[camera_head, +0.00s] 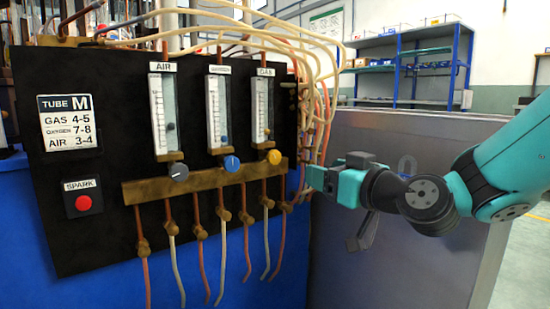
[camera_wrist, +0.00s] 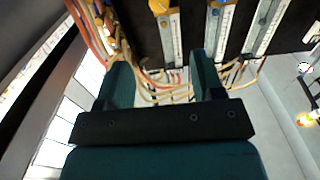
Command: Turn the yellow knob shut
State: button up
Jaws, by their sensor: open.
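The yellow knob (camera_head: 274,157) sits on the brass bar below the GAS flow tube (camera_head: 263,107) on the black panel. It also shows at the top edge of the wrist view (camera_wrist: 160,6). My gripper (camera_head: 314,178) is to the right of the yellow knob and a little lower, apart from it. In the wrist view its two teal fingers (camera_wrist: 163,76) are spread with nothing between them. The head view shows the gripper mostly side-on.
The blue knob (camera_head: 232,163) and grey knob (camera_head: 178,172) sit left of the yellow one. Several hoses hang below the brass bar (camera_head: 150,189), and more loop beside the panel's right edge near my gripper. A red SPARK button (camera_head: 84,203) is at lower left. A grey metal cabinet (camera_head: 420,270) stands behind my arm.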

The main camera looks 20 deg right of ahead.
aim_at(276, 157)
jog(key=p+x, duration=1.4)
jog(key=x, duration=0.1)
jog(key=shift+w+a, duration=0.15)
jog(key=shift+w, duration=0.1)
jog(key=shift+w+a+f, duration=0.1)
jog(key=shift+w, duration=0.3)
jog(key=c, duration=0.9)
